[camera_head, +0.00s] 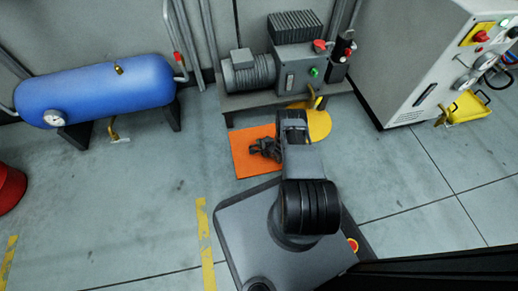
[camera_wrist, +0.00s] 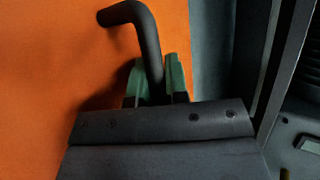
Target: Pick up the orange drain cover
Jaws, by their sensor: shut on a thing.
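The orange drain cover (camera_head: 243,160) is a flat square plate in front of the pump bench. It fills the left of the wrist view (camera_wrist: 60,70). A black bent handle (camera_wrist: 145,35) stands out from it. My gripper (camera_head: 263,150) is over the cover's right part, and the arm hides that edge. In the wrist view, the green fingertips of my gripper (camera_wrist: 157,82) are shut on the handle, one on each side of it. I cannot tell whether the cover rests on the floor or is raised.
A pump bench (camera_head: 285,100) stands just behind the cover. A yellow round piece (camera_head: 319,124) lies to its right. A blue tank (camera_head: 95,92) stands at left, a grey cabinet (camera_head: 400,70) at right with a yellow item (camera_head: 466,108) beside it. The floor left of the cover is clear.

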